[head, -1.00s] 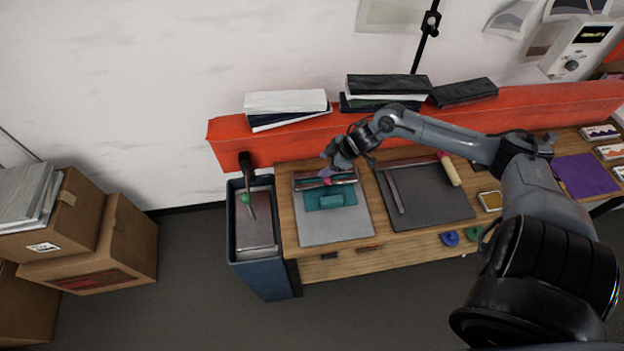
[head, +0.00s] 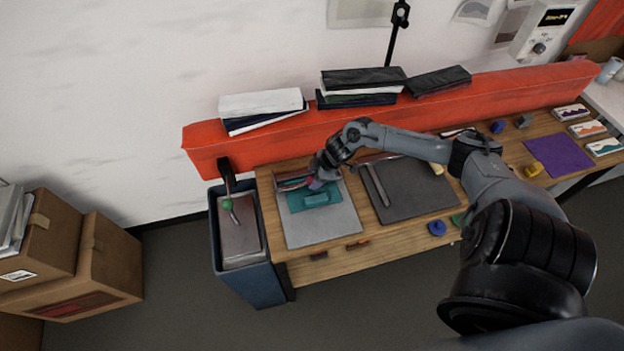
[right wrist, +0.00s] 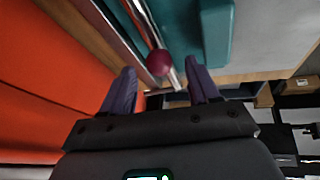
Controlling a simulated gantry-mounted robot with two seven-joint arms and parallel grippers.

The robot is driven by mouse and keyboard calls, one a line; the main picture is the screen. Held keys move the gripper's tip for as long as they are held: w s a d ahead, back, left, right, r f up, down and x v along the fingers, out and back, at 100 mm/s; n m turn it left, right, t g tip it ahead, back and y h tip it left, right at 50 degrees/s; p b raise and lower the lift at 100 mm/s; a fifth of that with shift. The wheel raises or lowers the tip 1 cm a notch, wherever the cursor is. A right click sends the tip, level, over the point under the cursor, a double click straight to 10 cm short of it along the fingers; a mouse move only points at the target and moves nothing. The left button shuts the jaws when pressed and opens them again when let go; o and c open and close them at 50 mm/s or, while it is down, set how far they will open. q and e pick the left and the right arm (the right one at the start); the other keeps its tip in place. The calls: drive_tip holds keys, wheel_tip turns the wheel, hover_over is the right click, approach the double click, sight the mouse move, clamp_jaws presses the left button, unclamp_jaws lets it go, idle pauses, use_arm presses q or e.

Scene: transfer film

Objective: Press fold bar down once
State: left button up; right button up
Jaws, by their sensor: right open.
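The fold bar (head: 290,183) is a slim metal bar along the back edge of a grey board (head: 320,228), with a teal pad (head: 318,199) in front of it. In the right wrist view the bar (right wrist: 139,22) ends near a dark red round knob (right wrist: 158,62). My right gripper (head: 315,182) is at the bar's right end, above the board. Its two purple fingers are open, and the knob shows between their tips (right wrist: 160,68). I cannot tell whether they touch it. In the head view the gripper mostly hides the knob. My left gripper is not in view.
A dark grey board with a long metal arm (head: 377,186) lies right of the fold board. A blue bin (head: 252,285) stands at the bench's left end. A red-orange ledge (head: 300,135) with stacked folders runs behind. A purple sheet (head: 558,155) lies farther right.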

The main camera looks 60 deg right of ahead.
drive_tip(key=shift+x, duration=1.1)
clamp_jaws()
